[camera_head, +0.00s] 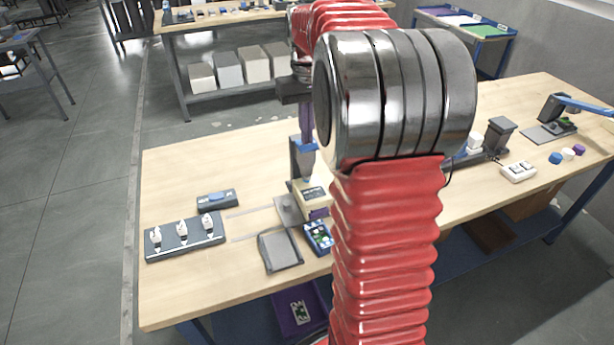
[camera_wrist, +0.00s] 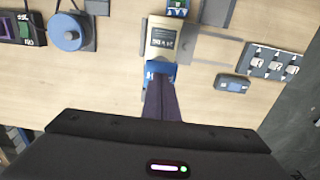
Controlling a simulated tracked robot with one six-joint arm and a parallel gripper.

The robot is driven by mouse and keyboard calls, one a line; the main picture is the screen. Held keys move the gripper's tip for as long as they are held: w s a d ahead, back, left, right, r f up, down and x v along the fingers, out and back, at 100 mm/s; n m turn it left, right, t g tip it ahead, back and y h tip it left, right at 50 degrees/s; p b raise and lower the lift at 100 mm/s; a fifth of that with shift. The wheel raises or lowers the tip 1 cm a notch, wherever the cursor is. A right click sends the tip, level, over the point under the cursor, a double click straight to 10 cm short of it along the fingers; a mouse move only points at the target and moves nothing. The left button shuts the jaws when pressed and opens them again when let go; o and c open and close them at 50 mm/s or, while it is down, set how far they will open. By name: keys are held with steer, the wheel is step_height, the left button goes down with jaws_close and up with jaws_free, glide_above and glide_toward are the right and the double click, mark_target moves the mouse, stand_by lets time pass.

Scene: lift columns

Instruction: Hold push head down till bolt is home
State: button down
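My gripper (camera_head: 306,140) reaches down over the workbench with its purple fingers together. In the wrist view its fingers (camera_wrist: 160,84) lie side by side, tips at a blue part (camera_wrist: 160,69). This blue part looks like the push head and also shows in the head view (camera_head: 307,158), right below the fingertips. I cannot tell whether the tips press on it or are just above. A cream block with a dark label (camera_wrist: 163,40) stands by the blue part; it also shows in the head view (camera_head: 313,193). I cannot make out the bolt.
A dark rack with several white pieces (camera_head: 185,239), a small blue-topped device (camera_head: 217,198) and a grey tray (camera_head: 281,251) lie on the wooden bench (camera_head: 180,290). A blue round knob (camera_wrist: 68,31) stands to one side in the wrist view. My red arm hides the bench's middle.

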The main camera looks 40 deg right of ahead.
steer(key=shift+f, duration=1.25)
stand_by(4.0)
steer(key=shift+r, duration=4.05)
steer(key=shift+s, duration=0.1)
